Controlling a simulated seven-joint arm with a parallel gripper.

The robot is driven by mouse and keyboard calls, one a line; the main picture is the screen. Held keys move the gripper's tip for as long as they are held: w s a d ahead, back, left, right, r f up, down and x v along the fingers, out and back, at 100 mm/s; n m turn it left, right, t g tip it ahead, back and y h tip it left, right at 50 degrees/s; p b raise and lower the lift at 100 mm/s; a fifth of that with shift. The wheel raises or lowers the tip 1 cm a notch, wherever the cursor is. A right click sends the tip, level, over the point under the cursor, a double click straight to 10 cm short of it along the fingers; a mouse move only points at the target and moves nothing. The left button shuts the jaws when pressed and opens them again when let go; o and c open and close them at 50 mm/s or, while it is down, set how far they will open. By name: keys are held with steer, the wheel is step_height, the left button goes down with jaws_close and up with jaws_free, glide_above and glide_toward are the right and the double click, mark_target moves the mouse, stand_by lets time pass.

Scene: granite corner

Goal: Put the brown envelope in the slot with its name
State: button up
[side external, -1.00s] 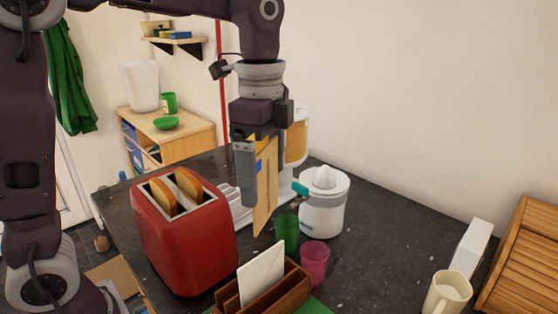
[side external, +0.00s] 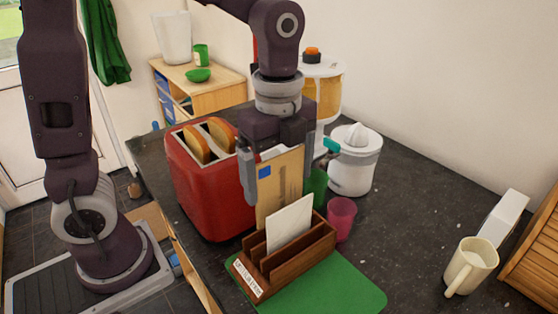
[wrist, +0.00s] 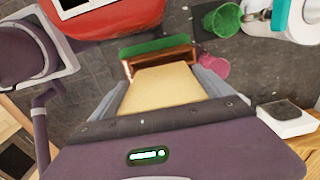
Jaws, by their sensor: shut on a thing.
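My gripper (side external: 279,172) is shut on the brown envelope (side external: 284,187), which hangs upright between the fingers and has a blue mark near its top. In the wrist view the brown envelope (wrist: 165,88) extends from my gripper (wrist: 168,95) toward the rack. The wooden letter rack (side external: 318,247) has several dividers and a small label strip (side external: 247,279) on its left end, too small to read. A white envelope (side external: 290,221) stands in one slot. The brown envelope's lower edge is at the rack's rear side; I cannot tell whether it is inside a slot.
The rack stands on a green mat (side external: 345,288). A red toaster (side external: 207,195) is close behind left. A pink cup (side external: 341,220), a green cup (side external: 317,187) and a white juicer (side external: 355,165) are behind right. A cream mug (side external: 470,267) stands right. The countertop between is clear.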

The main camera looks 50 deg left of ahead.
mark_target(279, 207)
steer(key=shift+f, duration=3.7)
steer(key=o, duration=1.1)
steer(key=shift+c, duration=0.2)
steer(key=shift+r, duration=4.05)
steer(key=s+a+r+n+t, duration=0.2)
steer(key=s+n, duration=0.4)
steer(key=n, duration=0.3)
steer(key=s+a+r+n+t, duration=0.2)
steer(key=s+a+n+t, duration=0.1)
steer(key=s+n, duration=0.4)
steer(key=shift+a+r+n+t, duration=0.3)
steer(key=shift+r+n, duration=0.1)
steer(key=shift+n, duration=0.7)
